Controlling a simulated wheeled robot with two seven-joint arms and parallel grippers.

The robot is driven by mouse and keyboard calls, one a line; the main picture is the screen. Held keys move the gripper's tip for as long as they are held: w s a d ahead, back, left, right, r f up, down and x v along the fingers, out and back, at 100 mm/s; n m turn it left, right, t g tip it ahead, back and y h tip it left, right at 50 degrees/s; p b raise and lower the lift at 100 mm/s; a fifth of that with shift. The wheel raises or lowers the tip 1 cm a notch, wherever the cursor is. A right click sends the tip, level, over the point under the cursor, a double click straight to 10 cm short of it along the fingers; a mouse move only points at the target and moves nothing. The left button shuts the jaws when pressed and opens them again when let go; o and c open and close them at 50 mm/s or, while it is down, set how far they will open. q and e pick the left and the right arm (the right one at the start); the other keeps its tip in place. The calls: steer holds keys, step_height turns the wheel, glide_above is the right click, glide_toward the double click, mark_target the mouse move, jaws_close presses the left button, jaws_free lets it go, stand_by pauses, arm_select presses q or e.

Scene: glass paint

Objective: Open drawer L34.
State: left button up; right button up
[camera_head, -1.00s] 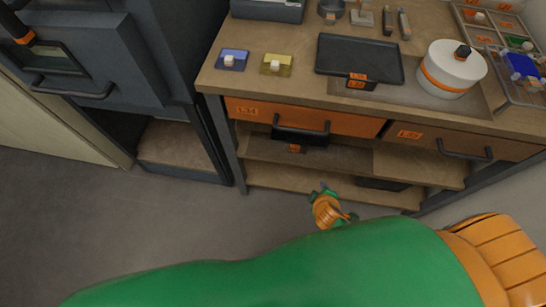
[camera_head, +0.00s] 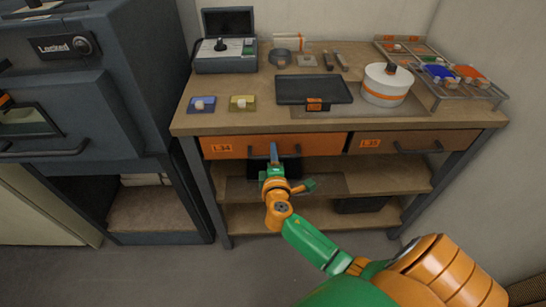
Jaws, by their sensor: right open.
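Drawer L34 (camera_head: 318,145) has an orange front with an orange label at its left end, under the workbench top. It sits flush with the bench. I cannot tell whether the fingers touch the handle. The right arm comes in from the lower right. My left gripper is not in view.
Drawer L35 (camera_head: 380,143) is to the right of L34. The bench top holds a dark tray (camera_head: 300,89), a white round pot (camera_head: 386,87), blue and yellow squares and a rack of colours (camera_head: 455,80). A dark locked furnace-like cabinet (camera_head: 60,95) stands at left. Floor in front is clear.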

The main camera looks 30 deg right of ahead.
jaws_close()
stand_by(1.4)
